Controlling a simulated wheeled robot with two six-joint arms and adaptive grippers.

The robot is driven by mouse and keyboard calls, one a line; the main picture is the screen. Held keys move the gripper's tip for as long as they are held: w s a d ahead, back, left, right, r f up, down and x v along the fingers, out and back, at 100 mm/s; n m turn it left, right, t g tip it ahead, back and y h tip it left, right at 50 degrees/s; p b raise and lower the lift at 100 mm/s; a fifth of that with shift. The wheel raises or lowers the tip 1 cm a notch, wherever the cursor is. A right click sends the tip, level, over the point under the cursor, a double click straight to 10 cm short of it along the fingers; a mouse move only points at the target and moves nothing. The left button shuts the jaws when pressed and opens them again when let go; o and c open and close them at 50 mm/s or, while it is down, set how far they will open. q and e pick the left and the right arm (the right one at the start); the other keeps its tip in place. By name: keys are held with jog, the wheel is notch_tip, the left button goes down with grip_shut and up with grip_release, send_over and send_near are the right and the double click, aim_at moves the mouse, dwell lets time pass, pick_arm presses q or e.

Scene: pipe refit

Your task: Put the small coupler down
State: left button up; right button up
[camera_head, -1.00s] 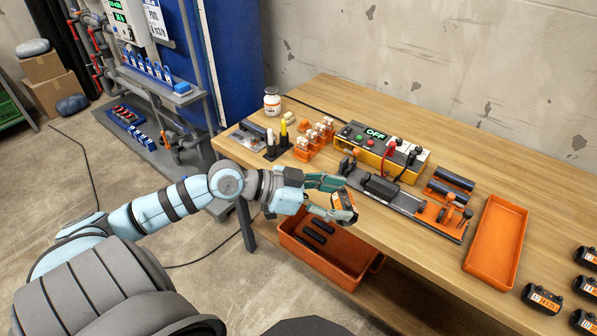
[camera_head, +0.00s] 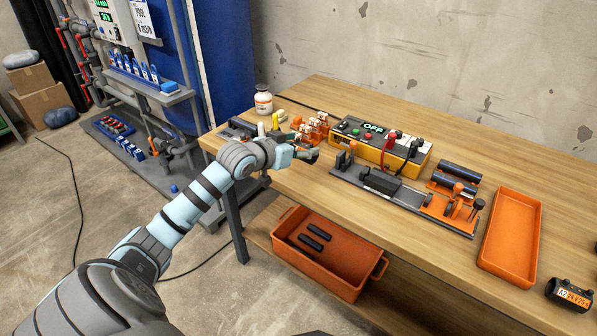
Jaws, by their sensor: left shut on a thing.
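My left gripper (camera_head: 306,152) is shut on the small coupler (camera_head: 310,157), of which only a dark bit shows. It is over the table's left part, just in front of the orange holders and left of the grey clamp fixture. The fingers hide most of the coupler, and I cannot tell whether it touches the tabletop (camera_head: 455,130). My right gripper is not in view.
Several orange holders (camera_head: 318,124) stand behind the gripper. A yellow box reading OFF (camera_head: 372,140) and a grey clamp fixture (camera_head: 400,200) are to the right. An empty orange tray (camera_head: 510,237) lies farther right. An orange bin (camera_head: 315,262) with black pieces sits below the table.

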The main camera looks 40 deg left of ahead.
pick_arm(q)
notch_tip(320, 180, down, 6)
jog(key=shift+f+b, duration=0.1)
jog(key=shift+b, duration=0.9)
jog(key=o, duration=1.2)
jog(key=shift+c, duration=0.2)
